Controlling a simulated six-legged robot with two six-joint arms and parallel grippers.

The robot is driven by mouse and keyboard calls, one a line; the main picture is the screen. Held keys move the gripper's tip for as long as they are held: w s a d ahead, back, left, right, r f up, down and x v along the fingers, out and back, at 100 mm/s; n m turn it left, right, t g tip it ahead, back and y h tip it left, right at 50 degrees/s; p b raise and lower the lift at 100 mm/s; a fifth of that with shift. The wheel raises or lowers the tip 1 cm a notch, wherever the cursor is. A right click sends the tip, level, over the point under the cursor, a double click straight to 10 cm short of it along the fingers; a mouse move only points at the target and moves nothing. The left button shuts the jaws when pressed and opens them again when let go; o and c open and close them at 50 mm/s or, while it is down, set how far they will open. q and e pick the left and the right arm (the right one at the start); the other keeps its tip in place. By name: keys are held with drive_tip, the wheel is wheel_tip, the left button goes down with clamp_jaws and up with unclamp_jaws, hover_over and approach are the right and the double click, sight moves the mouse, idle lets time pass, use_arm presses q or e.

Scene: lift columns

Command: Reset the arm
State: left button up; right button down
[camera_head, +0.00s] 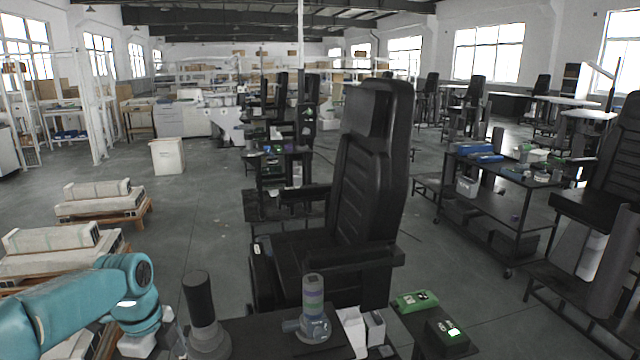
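My teal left arm comes in from the lower left and bends down near the bottom edge. I cannot make out any gripper fingers at its end. My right arm and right gripper are not in view. Long pale lift columns lie on wooden pallets at the left: one stack (98,202) farther back and another (52,238) nearer, partly behind my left arm.
A black high-backed seat (370,180) stands in the middle. A black cart (490,190) stands right. Grey floor is clear left of the seat.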

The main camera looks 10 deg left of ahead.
use_arm(q)
drive_tip(key=d+f+n+h, duration=0.1)
drive_tip(key=d+f+n, duration=0.3)
drive_tip(key=d+f, duration=0.6)
drive_tip(key=d+f+n+h, duration=0.1)
drive_tip(key=d+f+n, duration=0.4)
drive_tip(key=f, duration=0.8)
drive_tip(key=s+d+f+n, duration=0.4)
drive_tip(key=s+d+f, duration=0.1)
drive_tip(key=s, duration=0.3)
drive_tip(key=s+d+f+n+h+b, duration=0.1)
drive_tip(key=s+d+f+n, duration=0.4)
drive_tip(key=s, duration=0.3)
drive_tip(key=shift+d+f+n, duration=0.15)
drive_tip(key=shift+d+n, duration=0.15)
drive_tip(key=shift+d, duration=0.6)
drive_tip(key=shift+s, duration=0.15)
